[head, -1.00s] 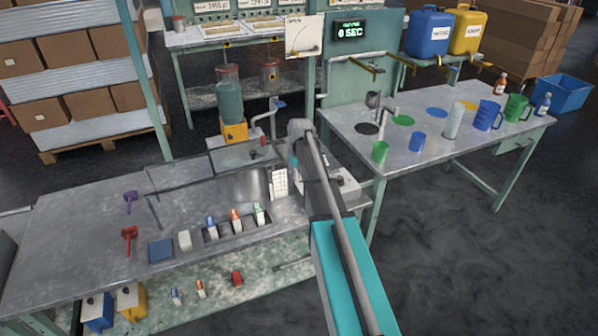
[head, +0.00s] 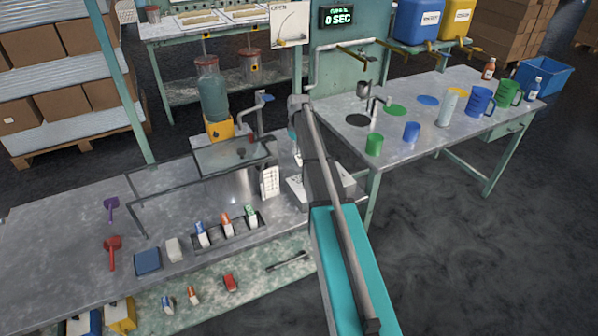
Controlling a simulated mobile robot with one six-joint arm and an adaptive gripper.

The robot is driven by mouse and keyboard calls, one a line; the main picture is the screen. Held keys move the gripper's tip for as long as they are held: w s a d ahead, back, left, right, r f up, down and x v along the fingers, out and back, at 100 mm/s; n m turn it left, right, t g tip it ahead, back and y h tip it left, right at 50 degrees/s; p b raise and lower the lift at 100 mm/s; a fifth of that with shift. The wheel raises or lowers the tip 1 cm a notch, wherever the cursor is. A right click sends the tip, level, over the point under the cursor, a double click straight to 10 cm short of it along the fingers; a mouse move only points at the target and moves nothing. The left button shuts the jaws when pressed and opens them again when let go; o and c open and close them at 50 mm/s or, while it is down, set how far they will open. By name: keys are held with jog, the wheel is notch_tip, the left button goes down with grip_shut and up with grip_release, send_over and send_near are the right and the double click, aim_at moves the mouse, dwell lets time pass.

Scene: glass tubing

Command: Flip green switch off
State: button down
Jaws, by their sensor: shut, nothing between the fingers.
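A small upright piece with a green top and a white lower part (head: 251,215) stands at the right end of a dark holder (head: 240,239) on the left table. An orange-topped piece (head: 226,224) and a blue-topped piece (head: 201,235) stand to its left in the same holder. The green one looks like the green switch, but its on or off position is too small to tell. My arm reaches up and away just right of it. My gripper's fingers are hidden behind my arm.
A white card (head: 270,182) stands right of the box. Red (head: 113,245) and purple (head: 111,205) scoops lie at left. The right table (head: 450,150) holds cups and jugs.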

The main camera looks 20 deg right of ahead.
aim_at(294, 178)
jog(key=shift+a+f, duration=0.1)
jog(key=shift+a, duration=0.05)
jog(key=f+b, duration=0.6)
jog(key=b, duration=0.1)
jog(key=f+b, duration=0.3)
jog(key=f, duration=0.1)
jog(key=shift+a+f, duration=0.1)
jog(key=shift+a, duration=0.25)
jog(key=shift+s+d+r+p, duration=0.2)
jog(key=shift+s+r+p, duration=0.35)
jog(key=shift+s, duration=0.5)
jog(key=shift+s+d+r, duration=0.15)
jog(key=shift+s, duration=0.25)
jog(key=shift+s+d+r, duration=0.1)
jog(key=shift+s+r, duration=0.05)
jog(key=shift+s, duration=0.25)
